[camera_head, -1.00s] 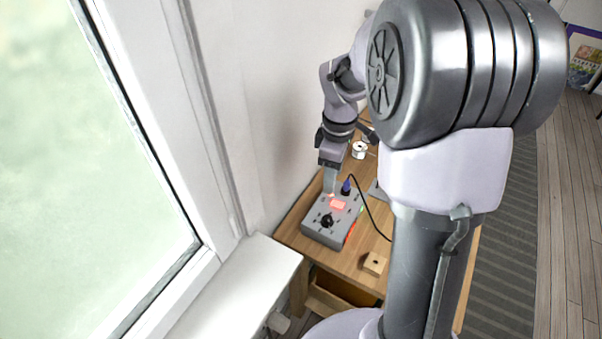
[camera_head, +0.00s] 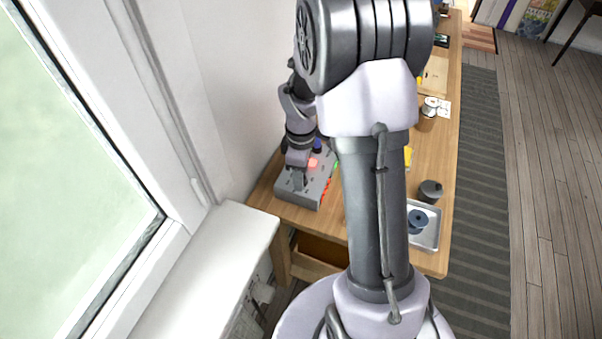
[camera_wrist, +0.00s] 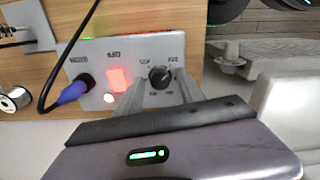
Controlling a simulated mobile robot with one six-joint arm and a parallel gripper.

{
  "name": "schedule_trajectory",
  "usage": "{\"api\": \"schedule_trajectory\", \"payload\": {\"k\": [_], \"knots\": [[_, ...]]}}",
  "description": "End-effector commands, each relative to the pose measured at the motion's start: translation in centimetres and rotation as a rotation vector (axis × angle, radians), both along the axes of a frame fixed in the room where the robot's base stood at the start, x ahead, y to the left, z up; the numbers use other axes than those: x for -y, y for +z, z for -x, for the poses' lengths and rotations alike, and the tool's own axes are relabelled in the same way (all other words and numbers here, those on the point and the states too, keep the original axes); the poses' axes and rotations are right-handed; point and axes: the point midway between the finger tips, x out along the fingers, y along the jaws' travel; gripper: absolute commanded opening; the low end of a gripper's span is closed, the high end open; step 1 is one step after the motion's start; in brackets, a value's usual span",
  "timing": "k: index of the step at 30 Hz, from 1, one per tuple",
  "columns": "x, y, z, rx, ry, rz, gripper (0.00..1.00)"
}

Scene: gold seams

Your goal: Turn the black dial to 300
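The black dial (camera_wrist: 160,76) sits on the face of a grey control box (camera_wrist: 140,48). Small printed marks surround the dial, too small to read surely. My gripper (camera_wrist: 163,84) is open, with its two grey fingers on either side of the dial; I cannot tell whether they touch it. In the head view my gripper (camera_head: 297,185) reaches down onto the near part of the grey box (camera_head: 318,190) and hides the dial. A red lit display (camera_wrist: 119,79) on the box is unreadable.
A blue plug (camera_wrist: 75,92) with a black cable (camera_wrist: 72,55) enters the box beside the display. The box stands on a wooden table (camera_head: 305,218) near the wall. A metal tray (camera_head: 430,237) with a dark blue round part (camera_head: 417,222) is at the right.

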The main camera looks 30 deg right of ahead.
Motion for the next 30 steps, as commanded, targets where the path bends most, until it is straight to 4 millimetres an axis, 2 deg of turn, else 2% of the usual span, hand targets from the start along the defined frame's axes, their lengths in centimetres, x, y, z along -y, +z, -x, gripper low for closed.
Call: {"api": "schedule_trajectory", "payload": {"k": [1,6,17,23,30], "knots": [[0.0,0.01,0.0,0.0,0.0,0.0,0.34],[0.0,0.02,0.0,0.0,0.0,0.0,0.01],[0.0,0.04,0.0,0.0,-0.038,0.0,0.0],[-0.01,0.05,-0.01,0.0,-0.154,0.0,0.0],[-0.01,0.04,-0.01,0.001,-0.371,0.001,0.0]]}}
